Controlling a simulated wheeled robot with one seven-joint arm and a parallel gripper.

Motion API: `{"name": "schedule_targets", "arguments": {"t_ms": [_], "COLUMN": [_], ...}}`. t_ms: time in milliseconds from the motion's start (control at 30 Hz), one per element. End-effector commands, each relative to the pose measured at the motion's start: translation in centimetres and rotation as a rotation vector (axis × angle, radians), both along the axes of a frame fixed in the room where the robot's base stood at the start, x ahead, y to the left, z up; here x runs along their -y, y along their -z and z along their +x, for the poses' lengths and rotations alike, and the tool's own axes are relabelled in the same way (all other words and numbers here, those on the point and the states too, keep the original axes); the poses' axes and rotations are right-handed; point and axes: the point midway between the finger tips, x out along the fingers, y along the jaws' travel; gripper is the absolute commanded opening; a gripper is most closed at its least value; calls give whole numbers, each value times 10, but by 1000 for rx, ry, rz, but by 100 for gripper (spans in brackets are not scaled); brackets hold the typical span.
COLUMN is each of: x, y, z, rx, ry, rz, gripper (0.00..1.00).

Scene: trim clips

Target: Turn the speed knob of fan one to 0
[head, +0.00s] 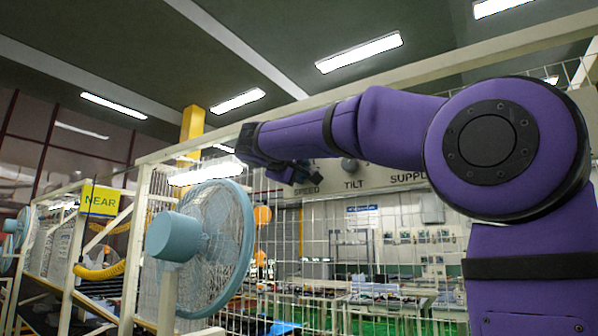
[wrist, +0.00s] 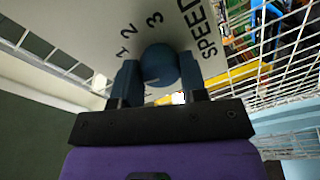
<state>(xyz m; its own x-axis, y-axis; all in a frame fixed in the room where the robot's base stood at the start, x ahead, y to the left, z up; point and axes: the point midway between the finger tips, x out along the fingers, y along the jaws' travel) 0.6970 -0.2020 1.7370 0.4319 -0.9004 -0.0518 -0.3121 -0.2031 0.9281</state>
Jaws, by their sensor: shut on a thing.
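The speed knob (wrist: 158,62) is a round blue-grey knob on a pale panel (wrist: 95,20). The numbers 1, 2 and 3 and the word SPEED are printed around it in the wrist view. No 0 mark can be seen. My gripper (wrist: 159,76) is shut on the knob, one dark blue finger on each side. I cannot tell where the knob's pointer stands. In the head view my gripper (head: 287,173) is at the panel, just above the SPEED label (head: 307,190), and hides the knob. A light blue fan (head: 205,240) stands in front, left of the panel.
A tilt knob (head: 350,166) sits on the panel right of my gripper, with TILT and SUPPLY labels below. A white wire fence (head: 320,240) runs below the panel. A yellow NEAR sign (head: 100,201) and more fans (head: 12,235) are at the left.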

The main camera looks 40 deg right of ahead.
Motion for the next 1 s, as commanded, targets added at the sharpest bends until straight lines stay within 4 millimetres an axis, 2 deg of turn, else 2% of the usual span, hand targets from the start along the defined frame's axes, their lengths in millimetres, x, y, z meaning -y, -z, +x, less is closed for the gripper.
{"name": "schedule_targets", "arguments": {"t_ms": [400,967,1000], "x": [-1,-1,-1], "y": [1,2,2], "z": [1,1,1], "rx": [-191,-219,-219], "ry": [-1,-1,-1], "rz": [-67,-76,-76], "gripper": [16,16,49]}}
